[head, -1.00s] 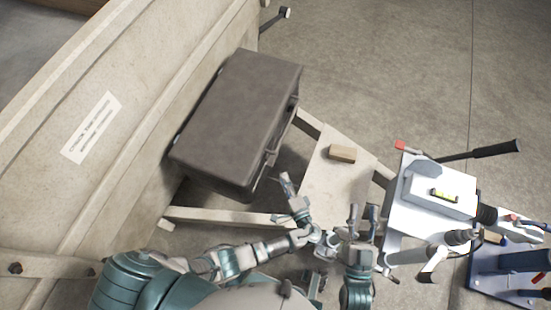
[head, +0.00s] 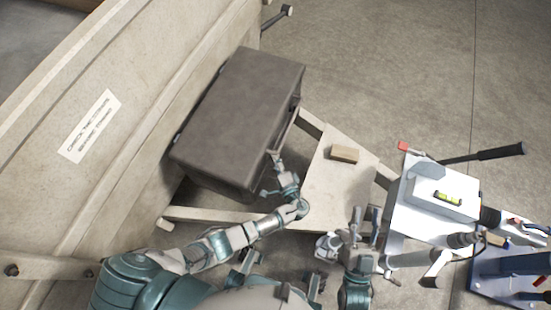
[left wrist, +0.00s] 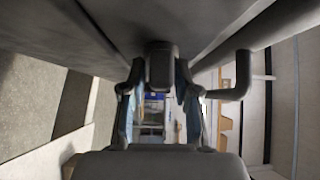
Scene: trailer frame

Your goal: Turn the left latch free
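A dark grey-brown box (head: 240,120) with a lid sits on the trailer frame. In the left wrist view its side (left wrist: 120,25) fills the top, with a dark latch (left wrist: 160,66) near the middle. A bent handle (left wrist: 241,75) stands to the right of that latch. My left gripper (head: 270,176) is at the box's front side, near its lower corner. In the left wrist view its two fingers (left wrist: 158,95) stand apart on either side of the latch; I cannot tell whether they touch it. My right gripper (head: 366,220) is open and empty, away from the box.
A wooden block (head: 344,153) lies on the pale board (head: 325,185) right of the box. A white stand with a spirit level (head: 448,198) and a blue tool tray (head: 508,278) are at the right. The trailer wall (head: 130,70) borders the box on the left.

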